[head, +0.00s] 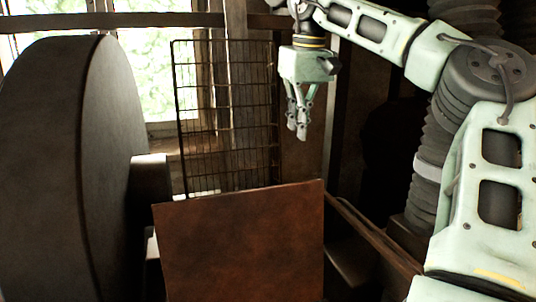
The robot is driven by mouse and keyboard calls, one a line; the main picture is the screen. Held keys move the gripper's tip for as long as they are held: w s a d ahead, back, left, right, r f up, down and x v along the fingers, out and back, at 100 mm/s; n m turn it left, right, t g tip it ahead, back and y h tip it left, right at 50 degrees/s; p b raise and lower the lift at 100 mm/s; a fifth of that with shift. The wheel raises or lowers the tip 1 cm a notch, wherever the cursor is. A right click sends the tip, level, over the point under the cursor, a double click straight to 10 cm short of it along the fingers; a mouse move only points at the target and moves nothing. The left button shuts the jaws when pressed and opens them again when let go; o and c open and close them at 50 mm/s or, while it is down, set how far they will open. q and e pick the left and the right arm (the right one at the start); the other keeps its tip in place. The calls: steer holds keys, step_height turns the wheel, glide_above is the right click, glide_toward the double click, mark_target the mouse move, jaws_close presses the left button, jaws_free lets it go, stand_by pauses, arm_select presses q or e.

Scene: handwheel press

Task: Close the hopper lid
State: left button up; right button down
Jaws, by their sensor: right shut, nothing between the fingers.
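A flat rust-brown panel (240,245), which looks like the hopper lid, fills the lower middle of the head view. Its top edge is in plain view and its lower part runs out of the picture. I cannot tell its exact tilt, and no hopper opening shows. My right gripper (297,131) hangs with its fingers pointing down, above and beyond the panel's top right corner in the picture. It is shut and empty, apart from the panel. My left gripper is not in view.
A large dark wheel (60,170) with a hub (151,180) stands at the left. A wire grid (225,115) stands upright behind the panel, left of my right gripper. A wooden rail (370,232) runs along the panel's right side. A bright window is at the back left.

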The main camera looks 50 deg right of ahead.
step_height(320, 180, down, 9)
steer(key=s+a+p, duration=0.1)
steer(key=s+p, duration=0.1)
steer(key=p, duration=0.1)
stand_by(0.8)
steer(key=shift+s, duration=0.15)
